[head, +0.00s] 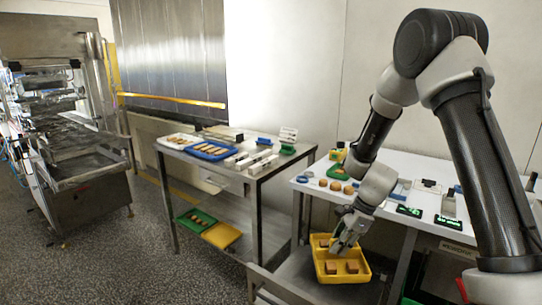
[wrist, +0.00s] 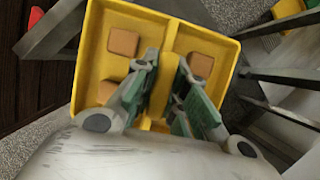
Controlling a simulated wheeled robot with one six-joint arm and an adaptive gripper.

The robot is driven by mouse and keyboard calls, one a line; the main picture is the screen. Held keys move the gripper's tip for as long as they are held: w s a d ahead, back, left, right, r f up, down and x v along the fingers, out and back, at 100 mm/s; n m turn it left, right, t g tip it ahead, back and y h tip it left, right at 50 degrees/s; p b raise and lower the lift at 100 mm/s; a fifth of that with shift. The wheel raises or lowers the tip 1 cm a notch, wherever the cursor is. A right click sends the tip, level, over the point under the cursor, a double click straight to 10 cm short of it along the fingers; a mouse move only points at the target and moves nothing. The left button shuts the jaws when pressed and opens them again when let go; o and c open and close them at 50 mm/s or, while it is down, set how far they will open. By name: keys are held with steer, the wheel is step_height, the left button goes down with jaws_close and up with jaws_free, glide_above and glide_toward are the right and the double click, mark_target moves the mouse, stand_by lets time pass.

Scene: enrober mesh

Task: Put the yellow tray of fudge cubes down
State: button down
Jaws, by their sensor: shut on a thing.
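The yellow tray (head: 341,278) of fudge cubes is in front of the white table, low, below the tabletop. My gripper (head: 341,246) reaches down into it from above. In the wrist view my gripper (wrist: 167,62) has its green-padded fingers on either side of the tray's middle divider and is shut on it. Fudge cubes (wrist: 123,42) lie in both compartments of the tray (wrist: 234,50); the fingers hide part of the inside. The tray looks roughly level in the head view. I cannot tell whether anything supports it from below.
A steel machine (head: 75,150) stands far left. Floor between is clear.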

steer(key=n, duration=0.1)
steer(key=n+g, duration=0.1)
steer(key=n, duration=0.2)
steer(key=shift+s+d+r+g+h, duration=0.1)
steer(key=shift+d+r+g+h, duration=0.15)
steer(key=shift+g+h, duration=0.05)
steer(key=n, duration=0.1)
steer(key=n+g, duration=0.1)
steer(key=n, duration=0.1)
steer(key=shift+d+r, duration=0.1)
steer(key=shift+d, duration=0.25)
steer(key=d+n+h, duration=0.1)
steer(key=n, duration=0.1)
steer(key=d+n+g+h, duration=0.1)
steer(key=d+n, duration=0.1)
steer(key=n, duration=0.1)
steer(key=d+n, duration=0.1)
steer(key=n, duration=0.2)
steer(key=shift+w+d+r+g+h, duration=0.2)
steer(key=shift+w+r+g+h, duration=0.1)
steer(key=shift+g+h, duration=0.1)
steer(key=w+d+n, duration=0.1)
steer(key=w+d+f+n+h, duration=0.1)
steer(key=d+n, duration=0.1)
steer(key=shift+w+d+f, duration=0.1)
steer(key=shift+f, duration=0.1)
